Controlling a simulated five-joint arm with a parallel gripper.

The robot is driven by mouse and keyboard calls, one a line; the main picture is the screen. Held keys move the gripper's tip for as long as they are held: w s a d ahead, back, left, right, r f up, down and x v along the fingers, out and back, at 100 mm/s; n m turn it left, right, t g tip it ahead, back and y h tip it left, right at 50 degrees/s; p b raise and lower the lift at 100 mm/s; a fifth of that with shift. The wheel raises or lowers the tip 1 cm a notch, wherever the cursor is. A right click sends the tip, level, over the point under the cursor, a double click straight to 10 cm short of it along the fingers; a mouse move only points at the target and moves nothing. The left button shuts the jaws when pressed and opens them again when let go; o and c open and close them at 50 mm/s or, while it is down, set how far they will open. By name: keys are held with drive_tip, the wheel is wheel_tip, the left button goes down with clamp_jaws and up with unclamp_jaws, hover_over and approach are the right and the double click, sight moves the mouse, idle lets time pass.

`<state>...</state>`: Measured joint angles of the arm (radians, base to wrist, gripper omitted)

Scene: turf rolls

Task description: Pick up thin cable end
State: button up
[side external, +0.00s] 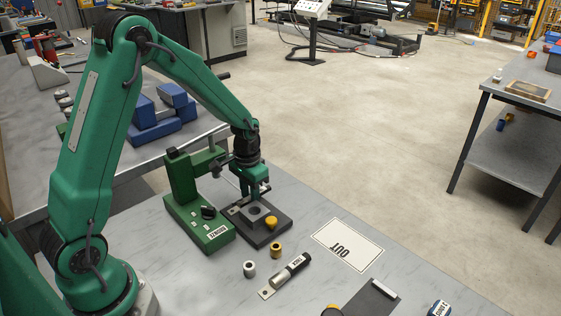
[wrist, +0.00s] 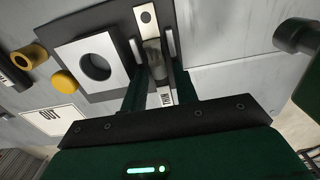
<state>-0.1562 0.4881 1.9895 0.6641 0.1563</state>
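The thin cable end has a flat metal lug (wrist: 147,18), a grey barrel (wrist: 152,55) and a tail marked THIN (wrist: 166,97). It lies at the dark base plate beside the holed block; its lug also shows in the side external view (side external: 236,210). My gripper (wrist: 153,44) is down over it, one finger on each side of the barrel. The fingers look open, with a narrow gap at the barrel. In the side external view, my gripper (side external: 254,189) hides most of the cable end.
The green press-like stand (side external: 207,220) is close on the left. The grey holed block (wrist: 95,66) and yellow knob (wrist: 65,81) are beside the fingers. The cable end marked THICK (side external: 285,276), a white and a yellow ring, and the OUT card (side external: 347,244) lie in front.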

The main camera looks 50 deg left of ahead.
drive_tip(key=shift+c, duration=0.4)
clamp_jaws()
drive_tip(key=shift+r, duration=0.1)
drive_tip(key=shift+r, duration=0.8)
wheel_tip(320, 180, up, 2)
drive_tip(key=shift+r, duration=0.2)
drive_tip(key=s+d+r, duration=0.4)
drive_tip(key=d+r, duration=0.2)
drive_tip(key=d, duration=0.4)
drive_tip(key=shift+s+d+r, duration=0.15)
drive_tip(key=shift+d+r, duration=0.25)
